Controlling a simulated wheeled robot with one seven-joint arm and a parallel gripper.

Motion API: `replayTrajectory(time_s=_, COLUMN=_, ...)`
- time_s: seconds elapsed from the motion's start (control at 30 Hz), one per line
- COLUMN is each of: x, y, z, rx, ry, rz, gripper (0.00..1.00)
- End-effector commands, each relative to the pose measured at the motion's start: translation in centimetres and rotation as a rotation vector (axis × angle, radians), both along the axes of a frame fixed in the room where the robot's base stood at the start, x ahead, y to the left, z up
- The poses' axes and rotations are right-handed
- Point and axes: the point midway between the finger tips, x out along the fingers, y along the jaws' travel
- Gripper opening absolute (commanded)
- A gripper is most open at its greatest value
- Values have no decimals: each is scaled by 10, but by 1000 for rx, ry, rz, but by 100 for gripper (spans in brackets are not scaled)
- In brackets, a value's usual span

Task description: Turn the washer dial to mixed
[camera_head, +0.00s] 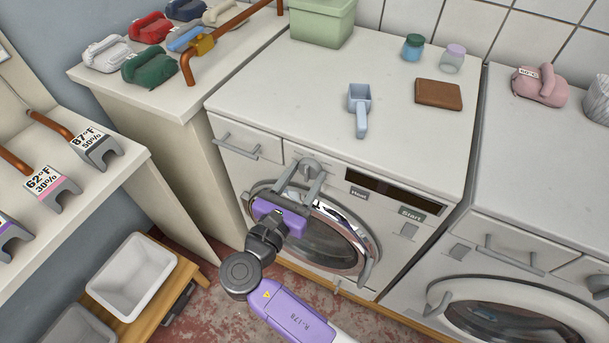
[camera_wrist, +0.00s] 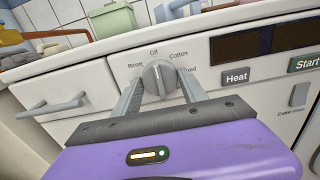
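The washer dial (camera_wrist: 158,78) is a round grey knob on the white front panel of the washer (camera_head: 345,205). In the wrist view its labels read Rinse at left, Off at top and Cotton at upper right. A label ending in "xed" at right is partly hidden by my right finger. The dial's ridge stands roughly upright, near Off. In the head view the dial (camera_head: 310,167) shows just beyond my fingers. My purple gripper (camera_head: 302,176) is open, its two grey fingers on either side of the dial (camera_wrist: 161,82). A narrow gap seems to show at each side; contact is unclear.
A drawer handle (camera_wrist: 50,106) sticks out left of the dial. Heat (camera_wrist: 236,77) and Start (camera_wrist: 305,63) buttons and a dark display lie to the right. The round door (camera_head: 335,240) is below my gripper. A blue scoop (camera_head: 360,108) and brown wallet (camera_head: 438,94) lie on top.

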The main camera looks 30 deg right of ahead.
Motion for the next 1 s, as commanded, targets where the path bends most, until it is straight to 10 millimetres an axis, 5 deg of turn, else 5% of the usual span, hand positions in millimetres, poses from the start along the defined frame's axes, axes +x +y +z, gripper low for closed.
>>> replayTrajectory(time_s=0.13, x=0, y=0, z=0, rx=0, ry=0, rz=0, gripper=9)
replayTrajectory(time_s=0.57, x=0, y=0, z=0, rx=62, ry=-85, rz=-1, gripper=9)
replayTrajectory(time_s=1.0, x=-1, y=-1, z=-1, rx=287, ry=-396, rz=-2, gripper=9)
